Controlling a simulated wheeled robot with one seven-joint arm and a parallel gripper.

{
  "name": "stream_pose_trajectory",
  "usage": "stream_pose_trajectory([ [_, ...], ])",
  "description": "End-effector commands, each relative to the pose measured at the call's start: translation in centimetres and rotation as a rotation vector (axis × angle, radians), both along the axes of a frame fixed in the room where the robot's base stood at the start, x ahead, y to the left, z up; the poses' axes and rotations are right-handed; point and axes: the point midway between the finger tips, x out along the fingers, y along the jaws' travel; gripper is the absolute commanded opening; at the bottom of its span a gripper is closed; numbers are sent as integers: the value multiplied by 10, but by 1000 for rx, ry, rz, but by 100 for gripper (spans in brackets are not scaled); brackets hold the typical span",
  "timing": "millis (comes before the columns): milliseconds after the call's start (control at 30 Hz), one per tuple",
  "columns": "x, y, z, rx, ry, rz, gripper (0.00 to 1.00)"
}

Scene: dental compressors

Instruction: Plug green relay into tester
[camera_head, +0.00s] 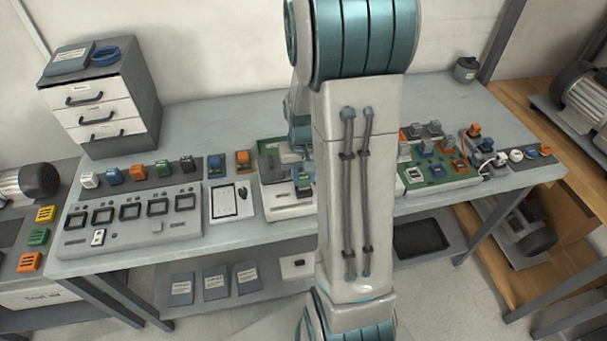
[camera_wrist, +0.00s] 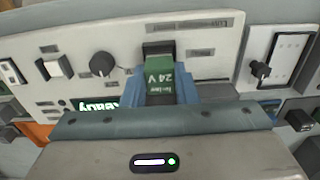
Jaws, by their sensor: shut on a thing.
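My gripper (camera_wrist: 160,92) is shut on a green relay (camera_wrist: 160,72) marked "24 V", between its blue fingers. In the wrist view the relay's far end meets a dark socket (camera_wrist: 158,47) on the pale tester panel (camera_wrist: 205,50). I cannot tell how deep the relay sits in it. In the head view my gripper (camera_head: 304,183) is over the front of the tester (camera_head: 290,212), mostly behind my arm. The tester has a black knob (camera_wrist: 102,64), a white switch (camera_wrist: 55,66) and a green lit display (camera_wrist: 97,104), partly covered by the gripper.
A row of coloured relays, including another green one (camera_head: 162,167), stands behind a panel with several sockets (camera_head: 130,220) at left. A green circuit board (camera_head: 437,172) with relays is at right. A drawer cabinet (camera_head: 100,100) stands back left.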

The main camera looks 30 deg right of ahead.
Motion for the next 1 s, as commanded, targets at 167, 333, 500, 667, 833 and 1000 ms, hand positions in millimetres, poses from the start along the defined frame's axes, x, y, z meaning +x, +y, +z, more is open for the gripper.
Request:
stream_pose_trajectory([
  [167, 0, 0, -1, 0, 0, 0, 4],
  [333, 0, 0, -1, 0, -1, 0, 4],
  [500, 0, 0, -5, 0, 0, 0, 4],
  [667, 0, 0, -9, 0, 0, 0, 4],
  [833, 0, 0, -9, 0, 0, 0, 4],
  [1000, 0, 0, -9, 0, 0, 0, 4],
])
